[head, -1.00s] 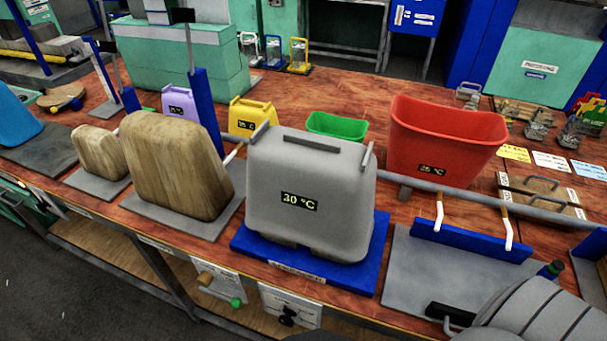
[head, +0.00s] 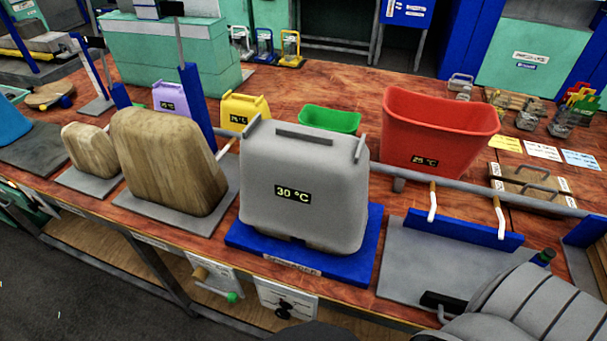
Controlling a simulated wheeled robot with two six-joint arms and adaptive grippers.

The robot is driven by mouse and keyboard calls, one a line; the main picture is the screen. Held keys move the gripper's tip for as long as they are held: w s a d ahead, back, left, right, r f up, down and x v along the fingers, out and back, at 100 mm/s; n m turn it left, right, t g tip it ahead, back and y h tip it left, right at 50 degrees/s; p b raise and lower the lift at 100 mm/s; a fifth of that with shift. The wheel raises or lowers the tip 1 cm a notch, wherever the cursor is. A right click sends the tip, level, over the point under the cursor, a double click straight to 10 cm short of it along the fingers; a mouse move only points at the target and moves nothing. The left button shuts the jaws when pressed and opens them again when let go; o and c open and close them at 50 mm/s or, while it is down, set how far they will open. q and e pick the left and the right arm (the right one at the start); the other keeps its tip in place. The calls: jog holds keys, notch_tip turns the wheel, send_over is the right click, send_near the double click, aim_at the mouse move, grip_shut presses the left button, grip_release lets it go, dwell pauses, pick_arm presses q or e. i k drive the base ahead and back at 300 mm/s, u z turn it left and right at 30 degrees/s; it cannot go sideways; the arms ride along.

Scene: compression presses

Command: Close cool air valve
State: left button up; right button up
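No part is labelled legibly as the cool air valve. Two small valve levers with white and orange handles, a left lever (head: 432,205) and a right lever (head: 499,217), stand at the grey pipe (head: 455,190) behind a blue bar. Below the table edge, one white panel (head: 220,285) carries a tan knob (head: 199,273) and a green knob (head: 232,297). Beside it, another panel (head: 305,302) carries a black knob (head: 283,311). I cannot tell whether any of these is open or closed. Neither of my grippers is in view.
A grey mould reading 30 °C (head: 300,215) stands on a blue base (head: 365,265). Wooden moulds (head: 165,170) stand left, a red bin (head: 430,140) behind. A grey ribbed object (head: 510,305) fills the lower right. The grey plate (head: 400,270) is mostly bare.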

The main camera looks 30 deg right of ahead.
aim_at(233, 297)
jog(key=z, duration=1.9)
jog(key=k, duration=1.2)
jog(key=u, duration=2.15)
jog(key=i, duration=0.5)
jog(key=z, duration=0.05)
